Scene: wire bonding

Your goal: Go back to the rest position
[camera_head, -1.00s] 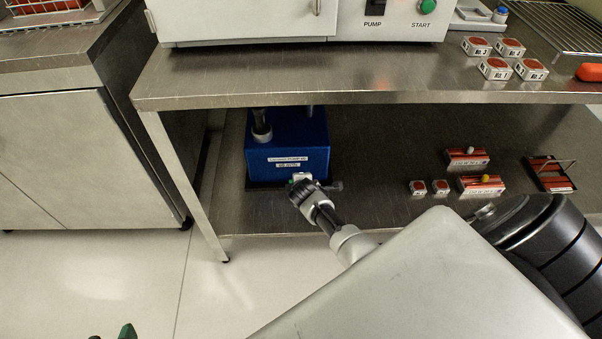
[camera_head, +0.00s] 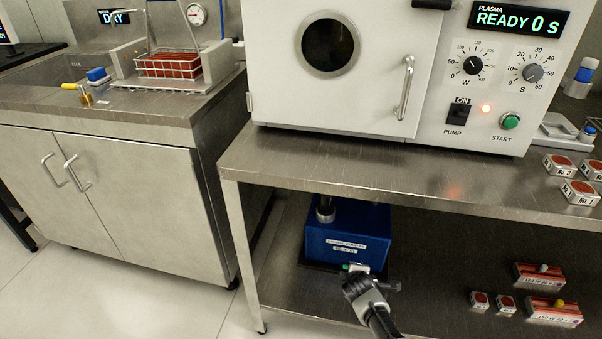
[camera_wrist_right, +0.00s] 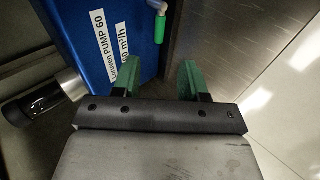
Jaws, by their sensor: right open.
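My right gripper (camera_wrist_right: 145,78) shows in the right wrist view, with two green fingers spread apart and nothing between them. Beyond it is the blue vacuum pump (camera_wrist_right: 72,22) with white labels, and a white and green fitting (camera_wrist_right: 158,20) on it. I see no touch between fingers and pump.
The white plasma cleaner (camera_head: 270,60), reading READY 0 S, stands on the steel table (camera_head: 330,160). Small red-topped boxes (camera_head: 580,192) are at right; more items lie on the lower shelf. A steel cabinet (camera_head: 150,190) stands at left. The floor (camera_head: 120,290) before it looks clear.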

